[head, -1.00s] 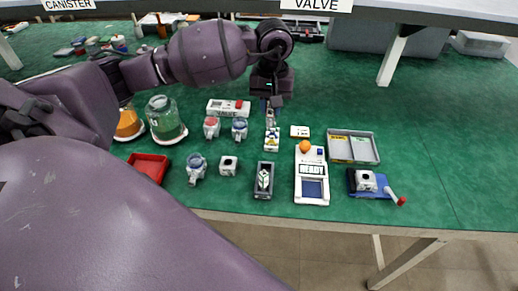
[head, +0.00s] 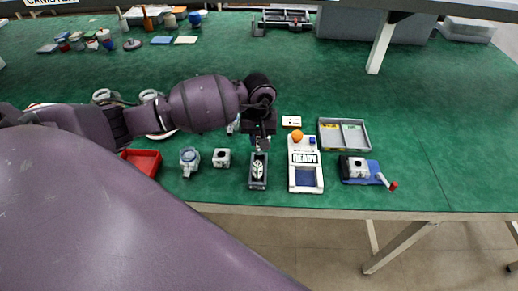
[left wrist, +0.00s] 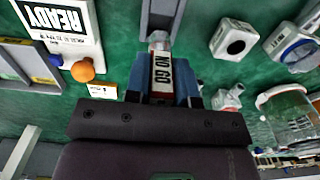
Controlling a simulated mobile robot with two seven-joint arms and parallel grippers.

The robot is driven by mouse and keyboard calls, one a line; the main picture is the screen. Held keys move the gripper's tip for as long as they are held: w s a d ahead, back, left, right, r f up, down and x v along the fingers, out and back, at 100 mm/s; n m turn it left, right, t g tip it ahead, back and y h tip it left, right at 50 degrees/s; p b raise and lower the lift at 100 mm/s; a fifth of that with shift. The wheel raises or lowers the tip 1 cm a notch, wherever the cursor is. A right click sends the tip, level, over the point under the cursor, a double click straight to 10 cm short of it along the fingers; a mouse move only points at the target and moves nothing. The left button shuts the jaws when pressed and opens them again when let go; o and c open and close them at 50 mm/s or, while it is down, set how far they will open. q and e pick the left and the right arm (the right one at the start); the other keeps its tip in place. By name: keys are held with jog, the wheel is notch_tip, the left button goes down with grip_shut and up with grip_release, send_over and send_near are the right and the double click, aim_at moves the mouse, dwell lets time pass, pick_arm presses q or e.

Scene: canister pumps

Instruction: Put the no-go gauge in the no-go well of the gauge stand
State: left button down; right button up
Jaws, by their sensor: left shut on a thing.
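The no-go gauge (left wrist: 161,72) is in my left gripper, with its white "NO GO" label facing the left wrist camera and a silvery end pointing up the picture. The left gripper (left wrist: 162,85) is shut on it, with a blue finger on each side. In the head view my left gripper (head: 260,146) is just behind a narrow dark grey holder (head: 258,184) with a pale leaf-like pattern. This holder also shows beyond the gauge in the left wrist view (left wrist: 160,8). I cannot clearly identify the gauge stand or its no-go well. My right gripper is not in view.
A white "READY" device (head: 305,160) with an orange ball stands right of the holder. A white block (head: 221,158) and a clear-topped pump part (head: 190,161) are left of it. A two-part grey tray (head: 344,148), blue fixture (head: 360,170) and red bin (head: 142,159) are near.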

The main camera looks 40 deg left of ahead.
aim_at(259, 149)
pick_arm(q)
jog(key=shift+f, duration=2.6)
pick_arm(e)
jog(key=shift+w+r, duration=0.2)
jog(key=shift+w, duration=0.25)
